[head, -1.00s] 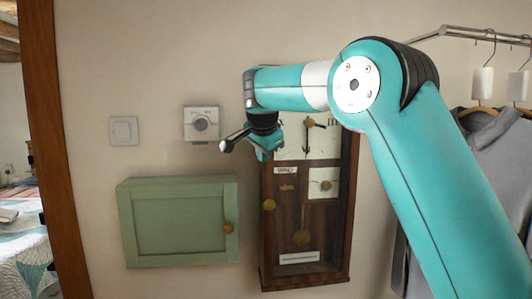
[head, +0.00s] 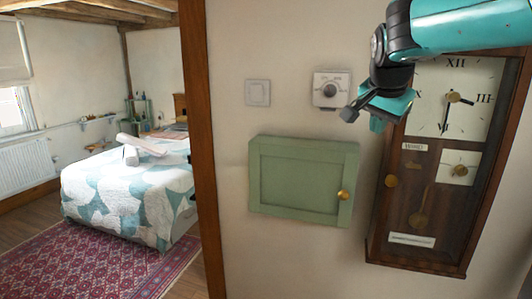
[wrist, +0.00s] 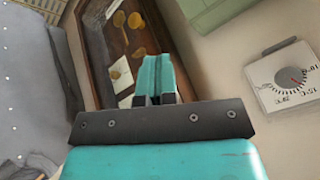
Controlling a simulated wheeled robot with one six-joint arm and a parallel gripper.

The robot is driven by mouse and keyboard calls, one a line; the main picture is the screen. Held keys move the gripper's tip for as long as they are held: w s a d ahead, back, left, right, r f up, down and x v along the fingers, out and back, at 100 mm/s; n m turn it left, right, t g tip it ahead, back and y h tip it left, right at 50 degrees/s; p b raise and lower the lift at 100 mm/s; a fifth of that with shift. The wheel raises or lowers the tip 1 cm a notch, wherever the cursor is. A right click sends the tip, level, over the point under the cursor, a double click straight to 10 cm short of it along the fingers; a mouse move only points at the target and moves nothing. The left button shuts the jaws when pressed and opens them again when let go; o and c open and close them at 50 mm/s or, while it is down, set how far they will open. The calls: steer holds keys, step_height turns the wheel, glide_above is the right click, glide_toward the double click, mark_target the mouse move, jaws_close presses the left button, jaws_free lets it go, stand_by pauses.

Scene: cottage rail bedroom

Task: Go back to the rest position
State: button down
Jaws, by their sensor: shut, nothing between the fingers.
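My gripper (head: 366,112) is at the upper right of the head view, in front of the wall between the dial thermostat (head: 331,89) and the wall clock (head: 480,150). It is shut and empty. In the wrist view my gripper (wrist: 155,75) shows its teal fingers together, with the clock's wooden case (wrist: 97,45) behind them. The fingers look apart from the clock and the thermostat. Part of my arm covers the top of the clock in the head view.
A green wall cabinet (head: 300,180) with a brass knob is closed below a light switch (head: 257,92). A wooden post (head: 203,150) stands left of it. Beyond it are a bed (head: 130,195) and a red rug (head: 105,260). In the wrist view, grey clothing (wrist: 35,85) hangs at left.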

steer(key=s+a+f+n+g+y+b, duration=0.2)
steer(key=s+a+f+n+b, duration=0.1)
steer(key=s+f, duration=0.5)
steer(key=s+a+f+n+g+y+b, duration=0.2)
steer(key=s+a+f+n+b, duration=0.2)
steer(key=s+f+n, duration=0.4)
steer(key=s+a+f+n+g+y+b, duration=0.1)
steer(key=s+a+f+n, duration=0.4)
steer(key=s+f, duration=0.5)
steer(key=s+n+y+b, duration=0.1)
steer(key=s+b, duration=0.1)
steer(key=s, duration=0.5)
steer(key=shift+s+g, duration=0.25)
steer(key=shift+g, duration=0.15)
steer(key=shift+a, duration=0.1)
